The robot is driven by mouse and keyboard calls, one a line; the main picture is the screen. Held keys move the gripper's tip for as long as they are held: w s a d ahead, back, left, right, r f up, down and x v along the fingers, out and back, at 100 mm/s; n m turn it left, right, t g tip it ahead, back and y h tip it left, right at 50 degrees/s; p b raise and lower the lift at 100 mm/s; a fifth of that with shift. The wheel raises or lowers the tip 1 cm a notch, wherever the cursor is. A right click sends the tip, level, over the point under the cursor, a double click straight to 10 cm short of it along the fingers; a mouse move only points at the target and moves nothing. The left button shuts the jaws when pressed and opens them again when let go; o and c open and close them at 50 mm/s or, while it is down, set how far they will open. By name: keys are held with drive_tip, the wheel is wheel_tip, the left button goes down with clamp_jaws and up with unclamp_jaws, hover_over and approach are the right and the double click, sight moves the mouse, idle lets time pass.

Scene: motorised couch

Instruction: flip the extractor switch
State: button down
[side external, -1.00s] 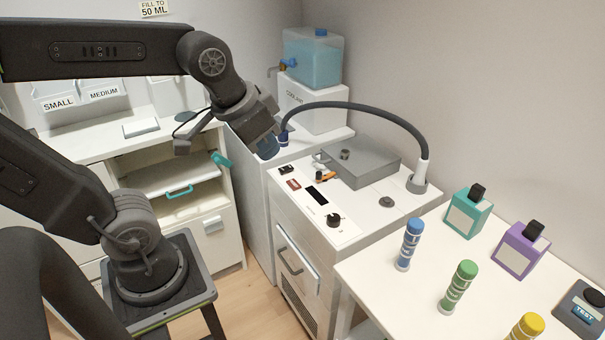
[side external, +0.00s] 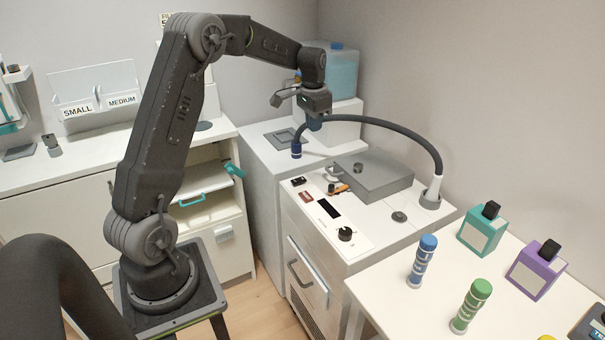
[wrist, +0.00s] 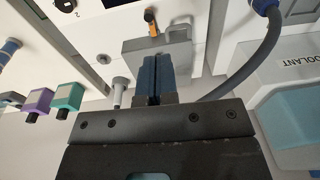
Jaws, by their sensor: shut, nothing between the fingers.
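The motorised unit's white control panel (side external: 322,215) carries a black rocker switch (side external: 298,181), a red rocker switch (side external: 306,196), a dark display and a black dial (side external: 345,233). Their labels are too small to read, so I cannot tell which switch is the extractor's. My gripper (side external: 314,124) is above and behind the panel, near the coolant container, with its blue fingers pointing down. In the wrist view my gripper (wrist: 152,62) is shut and empty, its fingertips seen against the grey box lid. Only part of the panel (wrist: 85,18) shows there, at the top left.
A grey box (side external: 375,178) and an orange-handled item (side external: 338,188) sit beside the switches. The blue coolant tank (side external: 340,72) stands behind. Bottles and tubes occupy the right table.

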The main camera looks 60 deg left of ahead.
hover_over(303, 179)
wheel_tip(303, 179, down, 7)
drive_tip(key=shift+a+f+g, duration=0.1)
drive_tip(key=shift+g, duration=0.3)
drive_tip(key=shift+f, duration=0.15)
wheel_tip(303, 179, down, 14)
drive_tip(key=shift+r, duration=0.1)
